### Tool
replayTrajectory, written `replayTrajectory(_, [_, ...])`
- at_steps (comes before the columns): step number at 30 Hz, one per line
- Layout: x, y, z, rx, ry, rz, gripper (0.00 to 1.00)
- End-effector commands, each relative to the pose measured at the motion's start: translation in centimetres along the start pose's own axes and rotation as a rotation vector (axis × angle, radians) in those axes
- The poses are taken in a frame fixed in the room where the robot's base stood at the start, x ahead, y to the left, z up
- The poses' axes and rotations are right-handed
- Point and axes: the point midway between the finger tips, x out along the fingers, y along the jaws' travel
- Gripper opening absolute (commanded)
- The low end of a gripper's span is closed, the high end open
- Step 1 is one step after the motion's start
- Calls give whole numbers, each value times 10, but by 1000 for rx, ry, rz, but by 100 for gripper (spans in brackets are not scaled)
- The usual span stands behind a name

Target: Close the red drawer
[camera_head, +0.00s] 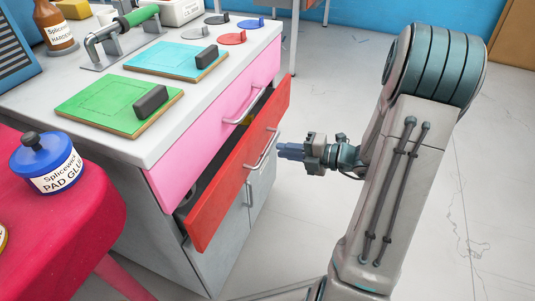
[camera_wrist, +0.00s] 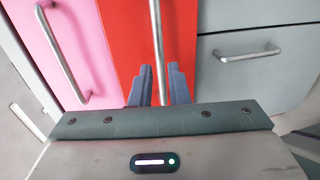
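The red drawer (camera_head: 238,163) stands partly open under the pink drawer, with a dark gap showing behind its front. Its metal handle (camera_head: 263,153) also shows in the wrist view (camera_wrist: 157,45). My gripper (camera_head: 282,151) is close in front of the red drawer at the handle. In the wrist view its two blue-grey fingers (camera_wrist: 159,88) point at the red front, one on each side of the handle, with a gap between them. Whether they touch the handle cannot be told.
The pink drawer (camera_head: 215,135) above is shut. Grey cabinet doors (camera_head: 262,187) lie below. Green and blue boards (camera_head: 175,60) lie on the cabinet top. A red table (camera_head: 85,215) with a blue glue pot (camera_head: 45,163) stands at left. The floor at right is clear.

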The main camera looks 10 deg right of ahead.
Motion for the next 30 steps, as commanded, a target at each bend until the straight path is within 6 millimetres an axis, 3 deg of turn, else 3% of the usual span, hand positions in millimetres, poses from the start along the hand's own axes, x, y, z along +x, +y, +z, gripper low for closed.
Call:
replayTrajectory(3, [25, -4, -1, -3, 4, 0, 15])
replayTrajectory(10, [51, -2, 0, -2, 1, -1, 15])
replayTrajectory(21, [56, 0, 0, -1, 0, -1, 15])
replayTrajectory(23, [56, 0, 0, -1, 0, -1, 1])
replayTrajectory(30, [58, 2, 2, 0, -6, 0, 0])
